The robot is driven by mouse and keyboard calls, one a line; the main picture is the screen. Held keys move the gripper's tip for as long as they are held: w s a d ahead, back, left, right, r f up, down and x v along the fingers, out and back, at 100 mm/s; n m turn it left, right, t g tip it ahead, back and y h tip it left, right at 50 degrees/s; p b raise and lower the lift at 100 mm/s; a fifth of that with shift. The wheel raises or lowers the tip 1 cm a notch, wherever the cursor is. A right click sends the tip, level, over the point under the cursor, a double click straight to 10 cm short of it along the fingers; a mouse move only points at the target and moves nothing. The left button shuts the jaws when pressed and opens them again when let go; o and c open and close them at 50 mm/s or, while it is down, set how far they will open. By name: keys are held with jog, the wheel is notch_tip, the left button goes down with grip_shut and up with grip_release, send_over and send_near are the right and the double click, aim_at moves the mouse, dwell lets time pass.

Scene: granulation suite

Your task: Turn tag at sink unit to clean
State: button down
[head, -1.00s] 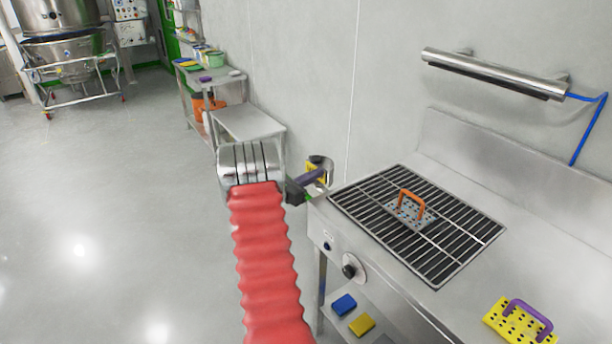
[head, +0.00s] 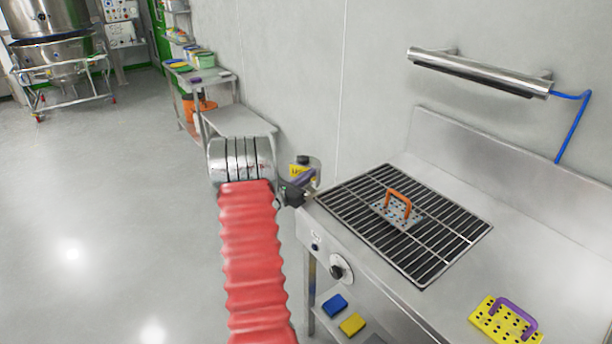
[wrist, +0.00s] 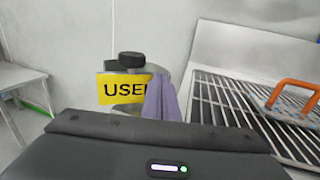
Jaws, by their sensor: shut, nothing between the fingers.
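The yellow tag (wrist: 118,90) reads "USE" and a partly covered letter in the wrist view. It sits on a metal holder with a black knob (wrist: 131,59) on top. My gripper (wrist: 157,82) has purple fingers, shut and empty. They cover the right end of the tag in the wrist view. In the head view my gripper (head: 311,174) is right at the tag; whether it touches is unclear.
A black grate (head: 440,240) with an orange-handled perforated block (head: 398,208) lies on the unit. A yellow purple-handled block (head: 503,320) is at the right. A steel bar (head: 480,72) with a blue hose is on the wall. A low steel table (head: 240,121) stands behind; floor left is clear.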

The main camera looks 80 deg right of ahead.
jog(key=shift+s+d, duration=0.1)
jog(key=shift+s, duration=0.1)
dwell(0.5)
jog(key=a, duration=1.4)
jog(key=w+a+r+m+y, duration=0.25)
jog(key=a+r+m, duration=0.2)
jog(key=a, duration=0.35)
jog(key=w+a+r+m+y, duration=0.25)
jog(key=a+r, duration=0.25)
jog(key=a, duration=0.3)
jog(key=w+a+r+m+t+y, duration=0.1)
jog(key=w+a+m+t+y, duration=0.1)
jog(key=a, duration=1.2)
jog(key=w+a+r+m+t+y, duration=0.2)
jog(key=a+t+y, duration=0.3)
jog(key=a, duration=1)
jog(key=w+a+r+m+t+y, duration=0.1)
jog(key=w+a+t+y, duration=0.3)
jog(key=a, duration=1.1)
jog(key=shift+w+r+m+t, duration=0.15)
jog(key=shift+r+m+t, duration=0.35)
jog(key=shift+t, duration=0.5)
